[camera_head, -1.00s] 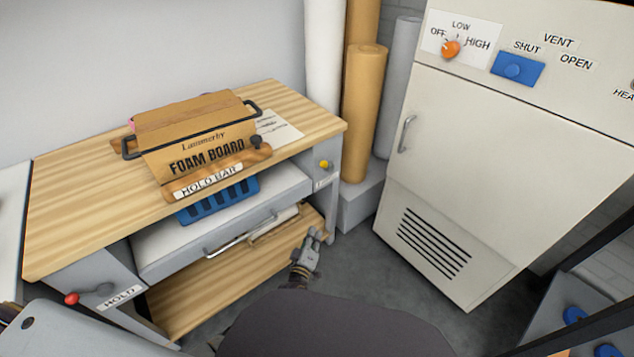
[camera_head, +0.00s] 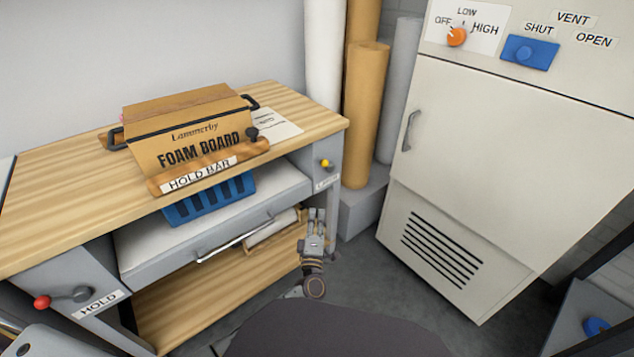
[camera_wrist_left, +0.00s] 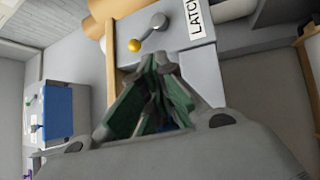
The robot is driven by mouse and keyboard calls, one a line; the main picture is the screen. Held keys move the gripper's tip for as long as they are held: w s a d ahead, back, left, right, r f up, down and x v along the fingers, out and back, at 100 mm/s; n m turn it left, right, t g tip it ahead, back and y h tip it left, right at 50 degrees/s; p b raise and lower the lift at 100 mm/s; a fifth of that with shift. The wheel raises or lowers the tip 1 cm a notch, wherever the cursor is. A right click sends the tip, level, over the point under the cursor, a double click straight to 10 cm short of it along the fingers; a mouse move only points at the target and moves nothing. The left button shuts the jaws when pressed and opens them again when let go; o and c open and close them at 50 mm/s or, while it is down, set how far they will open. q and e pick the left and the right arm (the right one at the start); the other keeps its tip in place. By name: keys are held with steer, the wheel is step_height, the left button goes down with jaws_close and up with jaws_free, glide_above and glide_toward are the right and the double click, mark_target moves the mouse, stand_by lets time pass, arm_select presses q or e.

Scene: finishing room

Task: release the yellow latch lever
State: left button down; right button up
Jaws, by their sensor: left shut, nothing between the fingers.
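The yellow latch lever (camera_head: 325,163) is a small yellow knob on the grey right-hand panel at the front of the workbench. In the left wrist view its yellow ball (camera_wrist_left: 135,45) sits on a short grey arm beside a label that begins "LATC". My left gripper (camera_head: 316,213) is shut and empty, below the lever and apart from it, with its fingers pointing up towards it. In the left wrist view the closed fingertips (camera_wrist_left: 161,61) are near the ball, without visible contact. My right gripper is not in view.
A red-knobbed lever (camera_head: 42,302) marked HOLD is on the bench's left panel. A drawer (camera_head: 210,231) with a bar handle is left of my gripper. A white cabinet (camera_head: 500,150) stands right; floor between is clear.

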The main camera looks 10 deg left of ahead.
arm_select(q)
steer(key=shift+s+a+r+n+g+y+b, duration=0.15)
steer(key=shift+r+n+y+b, duration=0.25)
steer(key=shift+n+y+b, duration=0.65)
steer(key=shift+s+a+r+n+g+y+b, duration=0.1)
steer(key=shift+r+n+y+b, duration=0.4)
steer(key=shift+n+b, duration=1.05)
steer(key=shift+s+a+r+n+g+y+b, duration=0.15)
steer(key=shift+r+n+y+b, duration=0.2)
steer(key=shift+n+y+b, duration=0.9)
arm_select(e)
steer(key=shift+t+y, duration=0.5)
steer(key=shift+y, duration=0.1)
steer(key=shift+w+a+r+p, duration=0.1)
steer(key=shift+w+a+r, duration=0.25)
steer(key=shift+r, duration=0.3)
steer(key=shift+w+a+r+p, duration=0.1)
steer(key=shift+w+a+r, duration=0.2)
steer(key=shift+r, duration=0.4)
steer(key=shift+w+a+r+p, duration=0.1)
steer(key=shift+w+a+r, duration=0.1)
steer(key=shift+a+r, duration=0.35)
arm_select(q)
steer(key=shift+d+n+h, duration=0.1)
steer(key=shift+n+h, duration=0.25)
steer(key=shift+h, duration=0.05)
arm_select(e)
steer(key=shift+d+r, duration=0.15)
arm_select(q)
steer(key=shift+w, duration=0.1)
